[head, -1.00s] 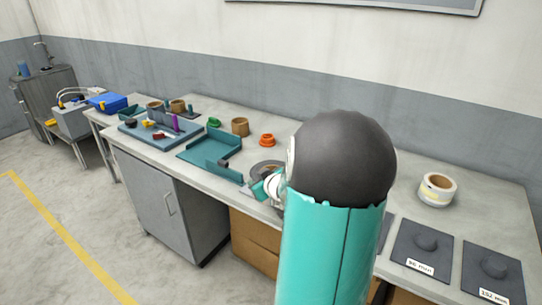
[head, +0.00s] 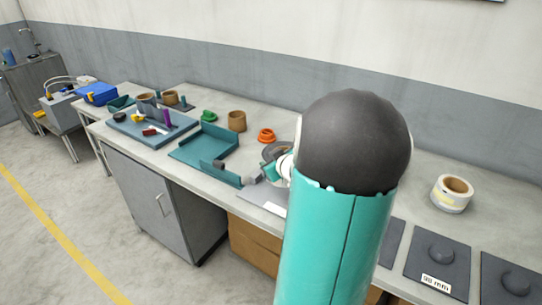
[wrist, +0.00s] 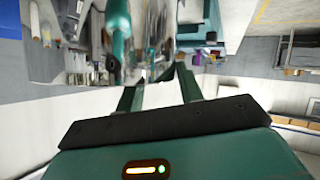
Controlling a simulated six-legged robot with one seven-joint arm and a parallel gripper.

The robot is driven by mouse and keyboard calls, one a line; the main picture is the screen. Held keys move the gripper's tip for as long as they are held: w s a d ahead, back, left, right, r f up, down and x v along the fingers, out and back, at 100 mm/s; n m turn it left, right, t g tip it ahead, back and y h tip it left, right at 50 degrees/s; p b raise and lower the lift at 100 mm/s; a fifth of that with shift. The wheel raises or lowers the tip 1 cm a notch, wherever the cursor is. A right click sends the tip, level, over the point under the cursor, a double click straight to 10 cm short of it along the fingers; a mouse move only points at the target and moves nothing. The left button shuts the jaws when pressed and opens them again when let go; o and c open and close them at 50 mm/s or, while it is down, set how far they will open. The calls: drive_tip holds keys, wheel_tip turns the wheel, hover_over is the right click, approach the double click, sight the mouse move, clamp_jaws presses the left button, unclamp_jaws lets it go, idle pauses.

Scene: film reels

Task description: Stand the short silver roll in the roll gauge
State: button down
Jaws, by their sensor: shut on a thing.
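My gripper (head: 266,176) is small in the head view, past my arm, near the right end of a teal tray-like fixture (head: 203,147) with raised walls. In the wrist view my gripper (wrist: 158,75) is shut on a shiny silver roll (wrist: 158,35), which shows blurred between the fingers. The silver piece at the fingertips in the head view (head: 253,181) looks like the same roll, held just outside the fixture. Its lower end and exact tilt are unclear. I cannot tell for sure that this fixture is the roll gauge.
An orange ring (head: 267,135), a brown roll (head: 237,121) and a green piece (head: 209,116) stand behind the fixture. A blue tray (head: 150,135) with small tools is left. A cream roll (head: 452,193) and dark bossed plates (head: 438,264) are right. My arm hides the bench's middle.

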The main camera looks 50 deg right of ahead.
sight(287, 184)
drive_tip(key=shift+d+r, duration=0.15)
drive_tip(key=shift+d, duration=0.1)
drive_tip(key=shift+w+d, duration=0.1)
drive_tip(key=shift+d, duration=0.15)
drive_tip(key=shift+w+a+f, duration=0.1)
drive_tip(key=shift+a+f, duration=0.05)
drive_tip(key=shift+f, duration=0.1)
drive_tip(key=shift+a+f, duration=0.15)
drive_tip(key=shift+f, duration=2.5)
drive_tip(key=shift+f, duration=0.6)
drive_tip(key=c, duration=1.2)
unclamp_jaws()
drive_tip(key=shift+s+f, duration=0.15)
drive_tip(key=shift+s, duration=0.05)
drive_tip(key=shift+v, duration=5.5)
